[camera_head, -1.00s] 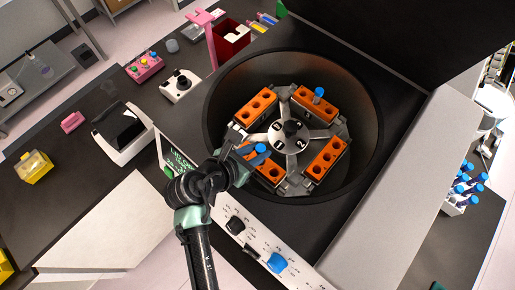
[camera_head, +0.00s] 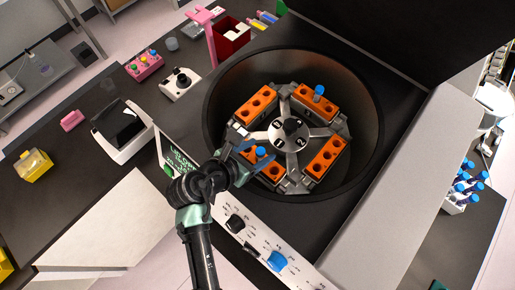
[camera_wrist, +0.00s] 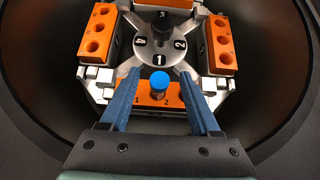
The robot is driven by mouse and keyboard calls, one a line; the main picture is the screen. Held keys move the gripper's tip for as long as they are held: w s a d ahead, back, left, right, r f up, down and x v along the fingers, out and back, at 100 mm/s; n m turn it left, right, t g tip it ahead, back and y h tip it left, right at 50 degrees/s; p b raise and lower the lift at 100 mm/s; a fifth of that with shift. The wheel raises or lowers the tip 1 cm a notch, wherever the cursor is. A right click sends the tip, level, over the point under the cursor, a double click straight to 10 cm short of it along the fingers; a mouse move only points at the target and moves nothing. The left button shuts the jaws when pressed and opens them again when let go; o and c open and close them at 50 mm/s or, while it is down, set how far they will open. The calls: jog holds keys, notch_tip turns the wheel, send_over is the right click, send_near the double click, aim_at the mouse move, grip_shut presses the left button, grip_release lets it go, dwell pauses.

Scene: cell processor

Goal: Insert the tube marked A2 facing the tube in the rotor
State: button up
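A blue-capped tube (camera_head: 261,152) stands in the near orange holder (camera_head: 272,172) of the centrifuge rotor (camera_head: 290,133), by the rotor arm marked 1. In the wrist view this tube (camera_wrist: 158,86) stands upright in the holder, between my gripper's blue fingers. My gripper (camera_wrist: 160,76) is open, with a gap on each side of the cap; it also shows in the head view (camera_head: 250,152). Another blue-capped tube (camera_head: 319,91) stands in the opposite holder (camera_head: 317,101). No A2 mark is readable.
The round bowl wall (camera_head: 372,125) surrounds the rotor, and the raised dark lid (camera_head: 410,40) is behind it. Two more orange holders, left (camera_head: 256,103) and right (camera_head: 326,157), hold no tubes. A rack (camera_head: 453,206) of several blue-capped tubes stands at the right.

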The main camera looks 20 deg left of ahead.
jog(key=b+v, duration=0.3)
jog(key=v, duration=1)
dwell(1.7)
